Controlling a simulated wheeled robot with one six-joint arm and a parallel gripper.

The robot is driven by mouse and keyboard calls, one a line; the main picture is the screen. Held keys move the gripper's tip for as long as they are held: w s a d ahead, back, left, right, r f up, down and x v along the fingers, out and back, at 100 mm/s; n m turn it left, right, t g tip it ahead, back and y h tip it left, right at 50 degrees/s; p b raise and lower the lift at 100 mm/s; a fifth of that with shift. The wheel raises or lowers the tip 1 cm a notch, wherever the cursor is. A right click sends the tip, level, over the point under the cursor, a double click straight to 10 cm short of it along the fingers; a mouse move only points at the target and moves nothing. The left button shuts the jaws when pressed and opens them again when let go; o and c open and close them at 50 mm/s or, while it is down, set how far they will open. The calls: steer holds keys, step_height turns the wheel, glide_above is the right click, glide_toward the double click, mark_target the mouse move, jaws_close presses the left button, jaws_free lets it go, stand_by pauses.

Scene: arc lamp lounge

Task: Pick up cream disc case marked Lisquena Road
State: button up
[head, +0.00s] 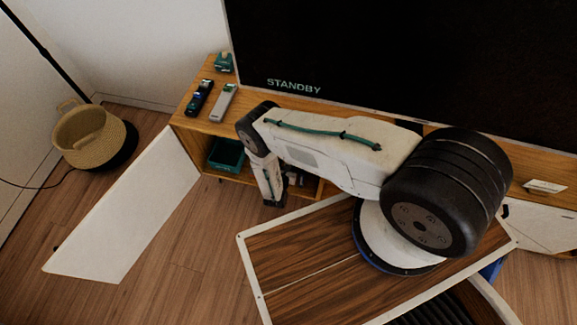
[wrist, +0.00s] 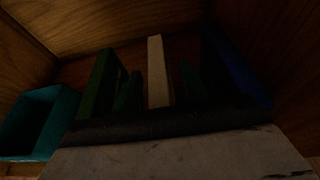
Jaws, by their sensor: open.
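A narrow cream case (wrist: 157,70) stands upright inside the dim cabinet in the wrist view, near the middle; its marking cannot be read. My gripper (wrist: 160,88) is open, with its dark fingers apart on either side of the cream case's line. I cannot tell whether they touch it. A dark green upright case (wrist: 98,85) stands to the left and a blue one (wrist: 236,70) to the right. In the head view my forearm reaches down to the cabinet's open front, and the disc cases are mostly hidden.
A teal bin (wrist: 40,122) sits at the left inside the cabinet; it also shows in the head view (head: 226,155). The wooden cabinet (head: 187,121) has walls and a top close around my gripper. A white door panel (head: 125,215) hangs open at left. Remotes (head: 222,103) lie on top.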

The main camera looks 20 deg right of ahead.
jaws_close()
steer(key=shift+a+r, duration=0.1)
steer(key=shift+r, duration=0.1)
